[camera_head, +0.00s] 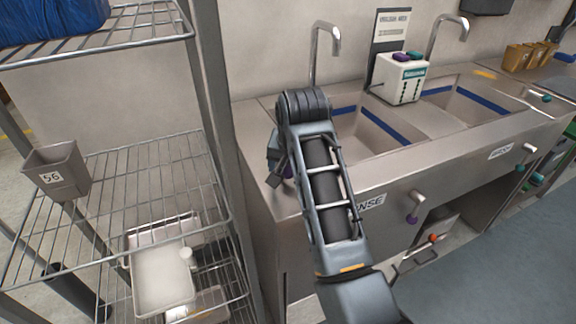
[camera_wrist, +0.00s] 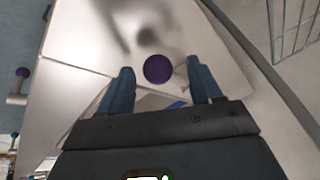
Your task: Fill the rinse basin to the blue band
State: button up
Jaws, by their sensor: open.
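The rinse basin (camera_head: 372,130) is the left sink, with a blue band (camera_head: 395,126) around its inner wall. My arm hides its left part, and I see no clear water surface in it. A tap spout (camera_head: 314,55) rises behind it. My gripper (camera_head: 280,172) is open at the left end of the sink unit, mostly hidden by my arm. In the wrist view a round purple knob (camera_wrist: 158,69) lies between the two open fingers; I cannot tell whether they touch it. A lever with a purple knob (camera_head: 412,218) is on the front panel below, beside the partly hidden rinse label (camera_head: 371,203).
The right basin (camera_head: 455,108) also has a blue band, with a teal-knobbed lever (camera_head: 521,165) on its front. A white box (camera_head: 400,80) with purple and teal tops stands between the basins. A wire shelf rack (camera_head: 120,180) with a grey bin (camera_head: 58,170) stands close at left.

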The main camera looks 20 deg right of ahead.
jog(key=shift+w+f, duration=0.1)
jog(key=shift+f, duration=0.1)
grip_shut()
dwell(0.6)
